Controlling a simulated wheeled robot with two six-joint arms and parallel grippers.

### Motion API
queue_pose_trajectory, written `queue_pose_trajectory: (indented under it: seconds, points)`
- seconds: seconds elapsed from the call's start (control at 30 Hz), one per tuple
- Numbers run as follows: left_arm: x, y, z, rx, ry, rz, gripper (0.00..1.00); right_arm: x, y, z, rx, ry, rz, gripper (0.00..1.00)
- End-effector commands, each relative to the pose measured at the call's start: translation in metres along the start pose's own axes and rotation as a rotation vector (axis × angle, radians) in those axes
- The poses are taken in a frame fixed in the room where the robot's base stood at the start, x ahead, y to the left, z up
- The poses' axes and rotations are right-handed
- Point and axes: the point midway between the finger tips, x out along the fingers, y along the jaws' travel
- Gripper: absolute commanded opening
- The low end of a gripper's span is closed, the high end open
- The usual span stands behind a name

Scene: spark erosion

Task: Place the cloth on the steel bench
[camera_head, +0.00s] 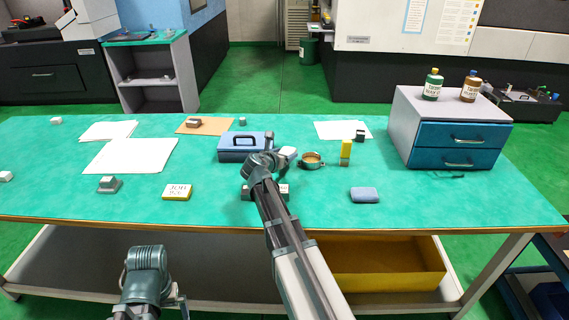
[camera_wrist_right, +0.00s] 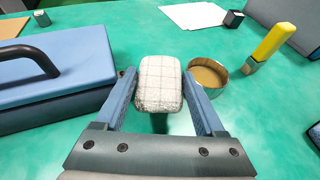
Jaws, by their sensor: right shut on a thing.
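A small white cloth pad with a grey grid pattern (camera_wrist_right: 158,84) is between the two blue fingers of my right gripper (camera_wrist_right: 160,92), which is shut on it. In the head view the cloth (camera_head: 288,152) shows as a pale patch at the right gripper (camera_head: 278,158), over the middle of the bench. A dark patch shows under the cloth in the wrist view; its height above the top is hard to judge. The bench (camera_head: 230,208) has a green top. My left gripper (camera_head: 178,300) is low in front of the bench, its fingers unclear.
A blue box with a black handle (camera_wrist_right: 60,75) is close left of the cloth. A round tin (camera_wrist_right: 207,76) and a yellow-topped object (camera_wrist_right: 272,45) stand to the right.

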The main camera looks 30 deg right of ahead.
Motion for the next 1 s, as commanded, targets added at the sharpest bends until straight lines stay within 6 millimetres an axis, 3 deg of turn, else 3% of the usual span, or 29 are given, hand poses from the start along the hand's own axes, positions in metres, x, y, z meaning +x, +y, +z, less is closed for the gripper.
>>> queue_pose_trajectory:
  seconds: [0.23, 0.53, 0.97, 1.0]
  points:
    - [0.004, 0.000, 0.000, 0.000, 0.000, 0.000, 1.00, 0.003, 0.000, -0.003, 0.000, 0.000, 0.000, 0.18]
    - [0.037, 0.004, -0.002, 0.000, 0.000, 0.000, 1.00, 0.015, 0.000, -0.034, 0.000, 0.000, 0.000, 0.18]
    - [0.040, 0.004, -0.002, 0.000, 0.000, 0.000, 1.00, 0.016, 0.000, -0.036, 0.000, 0.000, 0.000, 0.18]
    - [0.038, 0.004, -0.002, 0.000, 0.000, 0.000, 1.00, 0.015, 0.000, -0.035, 0.000, 0.000, 0.000, 0.79]
